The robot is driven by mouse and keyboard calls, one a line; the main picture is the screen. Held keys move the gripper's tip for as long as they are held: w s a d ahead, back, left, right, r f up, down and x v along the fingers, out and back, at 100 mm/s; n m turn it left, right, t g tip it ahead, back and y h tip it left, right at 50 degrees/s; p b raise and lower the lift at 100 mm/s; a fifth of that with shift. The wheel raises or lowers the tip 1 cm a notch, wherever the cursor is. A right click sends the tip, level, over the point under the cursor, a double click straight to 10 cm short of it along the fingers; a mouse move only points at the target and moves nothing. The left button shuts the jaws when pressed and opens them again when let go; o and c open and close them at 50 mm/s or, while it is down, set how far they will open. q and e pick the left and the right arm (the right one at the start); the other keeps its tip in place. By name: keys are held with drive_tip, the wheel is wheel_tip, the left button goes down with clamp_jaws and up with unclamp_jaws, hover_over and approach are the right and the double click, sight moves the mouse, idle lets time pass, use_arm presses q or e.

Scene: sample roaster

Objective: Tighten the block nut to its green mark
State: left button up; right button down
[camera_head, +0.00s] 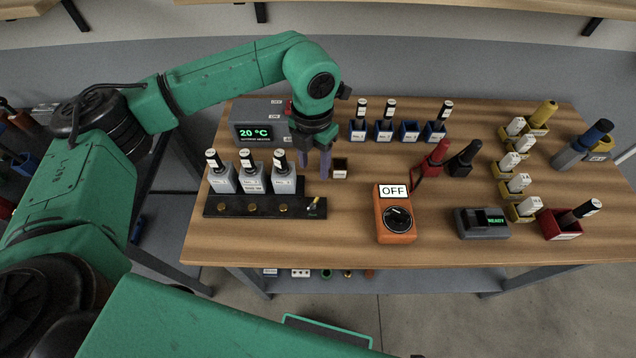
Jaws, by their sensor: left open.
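My left gripper (315,164) points down over the left part of the table, its two fingers apart with nothing seen between them. It is behind the right end of a black block (232,207) and left of a small dark box with a white label (340,168). The block bears three grey bottles with black caps (253,178) and has round brass knobs (252,208) on its front. A small pale metal piece (314,205) stands at its right end. I cannot tell which piece is the nut, and no green mark is discernible. My right gripper is out of view.
A grey unit reading 20 °C (254,132) stands behind the bottles. An orange box labelled OFF (396,228) and a grey READY device (482,223) are at the front. Blue holders (384,130) and yellow holders (525,209) stand further back and right. Bare wood (350,225) lies beside the block.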

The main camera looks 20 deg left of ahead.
use_arm(q)
drive_tip(key=p, duration=0.3)
approach(313, 202)
drive_tip(key=s, duration=0.1)
drive_tip(key=f, duration=0.5)
drive_tip(key=shift+w+f+p, duration=0.3)
drive_tip(key=shift+w+p, duration=0.05)
drive_tip(key=f, duration=0.3)
drive_tip(key=shift+w, duration=0.25)
drive_tip(key=shift+f, duration=0.25)
drive_tip(key=shift+s, duration=0.25)
drive_tip(key=shift+c, duration=0.9)
drive_tip(key=shift+w, duration=0.1)
clamp_jaws()
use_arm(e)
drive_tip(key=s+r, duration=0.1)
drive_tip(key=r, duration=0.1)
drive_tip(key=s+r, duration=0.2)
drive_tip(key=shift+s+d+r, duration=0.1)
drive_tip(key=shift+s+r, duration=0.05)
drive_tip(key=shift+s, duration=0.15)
